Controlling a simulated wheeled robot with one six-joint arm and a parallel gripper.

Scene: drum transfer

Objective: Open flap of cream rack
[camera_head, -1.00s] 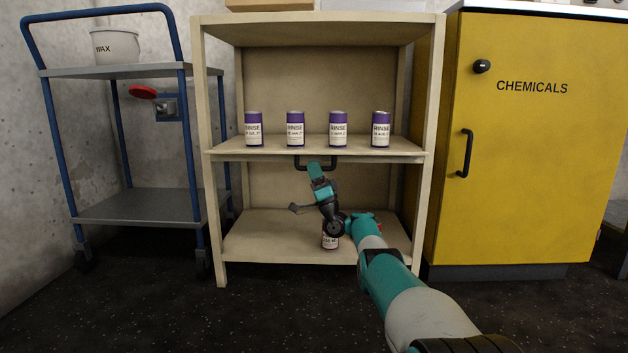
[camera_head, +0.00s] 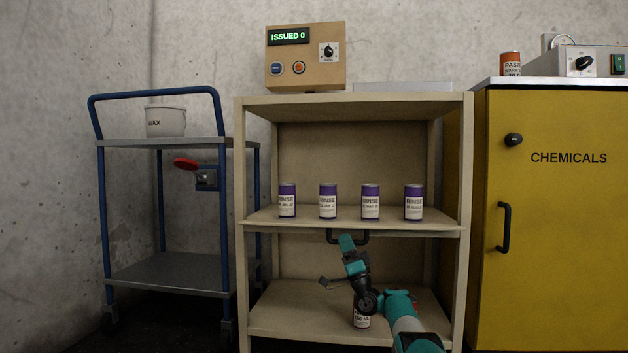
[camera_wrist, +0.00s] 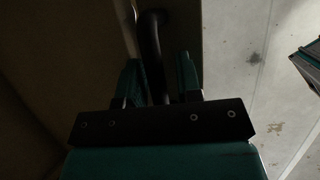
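The cream rack (camera_head: 240,200) stands in the middle of the head view. A black bar handle (camera_head: 363,238) sits at the front edge under its middle shelf. The lower bay looks open, with its floor (camera_head: 290,316) and back visible; I cannot make out a separate flap panel. My gripper (camera_head: 346,242) is at the handle, partly covering it. In the wrist view the handle (camera_wrist: 150,45) runs between the two fingers of my gripper (camera_wrist: 162,80). The fingers stand apart, with a gap beside the bar on the right.
Several purple cans (camera_head: 328,201) stand on the middle shelf. One can (camera_head: 361,318) is in the lower bay behind my arm. A control box (camera_head: 305,57) reading ISSUED 0 sits on top. A blue trolley (camera_head: 165,145) stands left, a yellow chemicals cabinet (camera_head: 560,230) right.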

